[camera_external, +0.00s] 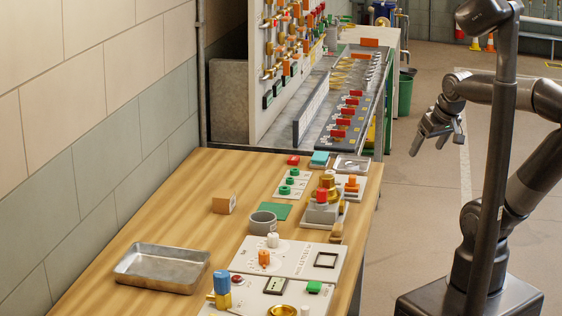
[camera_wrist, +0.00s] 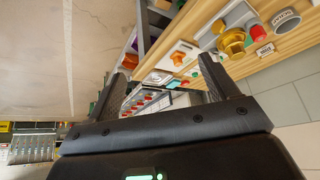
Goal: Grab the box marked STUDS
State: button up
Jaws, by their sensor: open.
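A small tan cardboard box (camera_external: 223,203) sits on the wooden table, left of the grey cup, in the external view. A small box with dark lettering (camera_wrist: 265,50) shows at the upper right of the wrist view; the letters are too small to read surely. My gripper (camera_external: 437,143) is open and empty. It hangs in the air right of the table, well apart from the box. In the wrist view its two fingers (camera_wrist: 165,66) are spread with nothing held between them.
A grey cup (camera_external: 263,223), a green mat (camera_external: 274,211) and several fixture plates lie between box and gripper. A metal tray (camera_external: 162,268) is at the table's front left. A panel with valves (camera_external: 285,55) stands behind. Bare wood surrounds the box.

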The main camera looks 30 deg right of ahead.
jog(key=w+a+r+n, duration=0.3)
jog(key=w+a, duration=0.3)
jog(key=w, duration=0.6)
jog(key=n+g+y, duration=0.3)
jog(key=n, duration=0.3)
send_over(225, 194)
jog(key=s+d, duration=0.2)
notch_tip(225, 194, down, 14)
jog(key=shift+t, duration=0.3)
jog(key=x, duration=1)
jog(key=shift+d, duration=0.2)
jog(key=shift+s, duration=0.1)
jog(key=shift+c, duration=0.3)
jog(key=c, duration=1)
